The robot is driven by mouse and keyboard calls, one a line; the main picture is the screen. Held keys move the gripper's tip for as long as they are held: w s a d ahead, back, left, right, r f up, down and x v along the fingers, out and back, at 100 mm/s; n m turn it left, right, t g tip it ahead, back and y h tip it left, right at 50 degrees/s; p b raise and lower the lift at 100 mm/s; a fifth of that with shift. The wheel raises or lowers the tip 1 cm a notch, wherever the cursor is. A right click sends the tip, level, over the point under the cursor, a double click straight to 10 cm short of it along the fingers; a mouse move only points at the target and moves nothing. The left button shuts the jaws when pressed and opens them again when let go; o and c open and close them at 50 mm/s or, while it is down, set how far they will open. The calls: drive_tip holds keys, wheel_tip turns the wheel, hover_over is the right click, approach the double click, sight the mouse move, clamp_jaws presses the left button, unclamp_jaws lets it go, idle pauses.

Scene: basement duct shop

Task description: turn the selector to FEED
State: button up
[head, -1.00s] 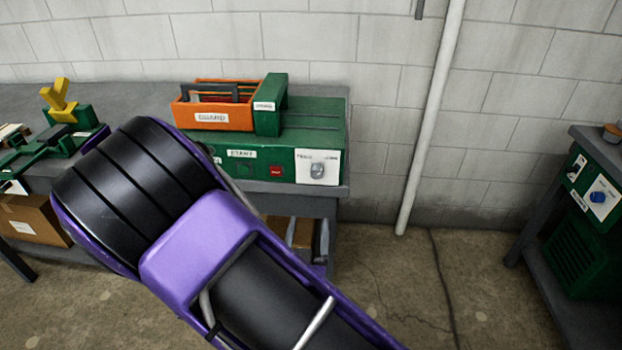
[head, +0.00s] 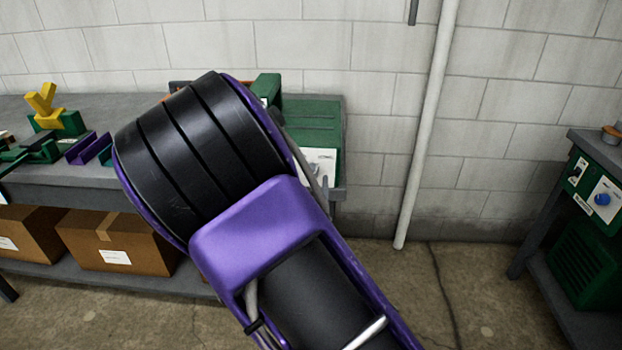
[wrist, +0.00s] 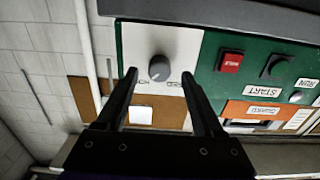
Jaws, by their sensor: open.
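The view is upside down, and the two small labels by the knob are too small to read surely. My gripper (wrist: 158,76) is open and empty, with one finger on each side of the knob in the picture. I cannot tell whether the fingertips reach around it or stop short. In the head view my arm hides my gripper and most of the panel; part of the white plate (head: 321,157) shows.
The panel also carries a red button (wrist: 231,62), a black switch (wrist: 276,66) and a START label. An orange toolbox (head: 180,86) is mostly hidden behind my arm. Another green machine with a blue knob (head: 603,199) stands right. A white pipe (head: 427,130) runs down the wall.

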sight(311, 176)
drive_tip(key=shift+w+d, duration=0.1)
drive_tip(key=shift+w, duration=1.4)
drive_tip(key=shift+c, duration=0.2)
clamp_jaws()
